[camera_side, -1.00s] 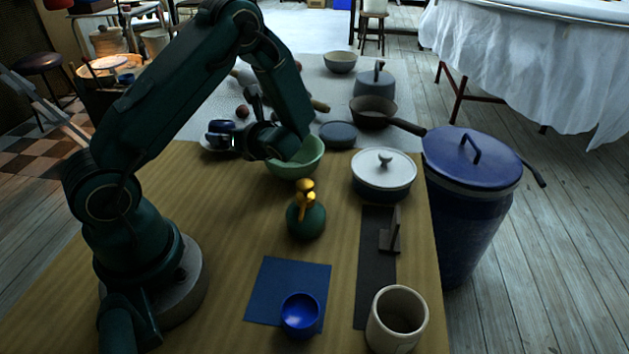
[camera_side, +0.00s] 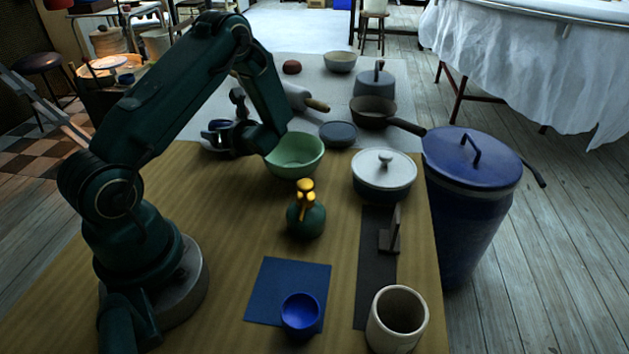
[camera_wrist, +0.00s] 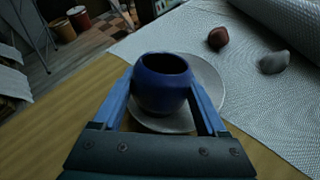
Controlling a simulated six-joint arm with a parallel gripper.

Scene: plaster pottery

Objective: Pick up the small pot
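The small pot is a round dark blue pot (camera_wrist: 163,88) with a wide dark mouth, upright over a pale saucer (camera_wrist: 215,90) in the wrist view. In the side view the pot (camera_side: 217,126) is partly hidden by my gripper (camera_side: 224,139), and the saucer shows around it at the table's far left. In the wrist view, the blue fingers of my gripper (camera_wrist: 161,80) stand on either side of the pot. They look open around it; whether a finger touches its wall is hard to tell.
A green bowl (camera_side: 295,157) stands just right of my gripper. A green bottle (camera_side: 306,220) with a gold top and a white lidded pot (camera_side: 384,178) stand further right. In the wrist view, a reddish lump (camera_wrist: 218,38) and a grey lump (camera_wrist: 274,62) lie on the pale cloth beyond.

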